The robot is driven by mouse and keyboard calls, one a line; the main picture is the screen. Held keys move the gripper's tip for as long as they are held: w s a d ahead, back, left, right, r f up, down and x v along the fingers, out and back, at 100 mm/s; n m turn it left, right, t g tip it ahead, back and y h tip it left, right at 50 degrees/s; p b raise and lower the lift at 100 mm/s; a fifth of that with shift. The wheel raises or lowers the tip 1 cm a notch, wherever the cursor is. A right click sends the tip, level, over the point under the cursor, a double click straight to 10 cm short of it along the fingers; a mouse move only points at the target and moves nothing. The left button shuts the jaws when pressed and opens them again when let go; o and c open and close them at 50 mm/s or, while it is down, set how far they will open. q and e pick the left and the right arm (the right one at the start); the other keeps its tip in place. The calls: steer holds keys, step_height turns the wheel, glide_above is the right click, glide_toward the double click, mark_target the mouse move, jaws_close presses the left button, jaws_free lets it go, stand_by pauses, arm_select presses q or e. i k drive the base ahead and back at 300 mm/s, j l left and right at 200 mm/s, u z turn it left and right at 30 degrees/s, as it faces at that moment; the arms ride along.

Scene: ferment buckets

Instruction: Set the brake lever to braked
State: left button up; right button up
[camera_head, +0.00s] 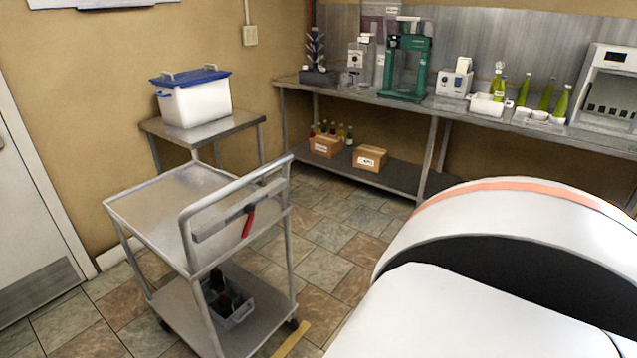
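A metal cart (155,199) with two shelves and a push handle (236,187) stands left of centre. A red lever (248,222), which looks like the brake lever, hangs from a grey plate (222,223) on the cart's handle side. It points down, slightly tilted. I cannot tell from its look whether this is the braked position. Neither of my grippers is in view, and nothing touches the lever or the cart.
A grey crate (238,314) with dark bottles sits on the cart's lower shelf. A yellow floor strip (291,340) lies beside the cart. A side table (204,134) holds a white tub with a blue lid (195,98). A long workbench (350,92) lines the back wall. Tiled floor (335,235) is open between.

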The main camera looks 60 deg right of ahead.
mark_target(249, 209)
steer(key=z, duration=1.3)
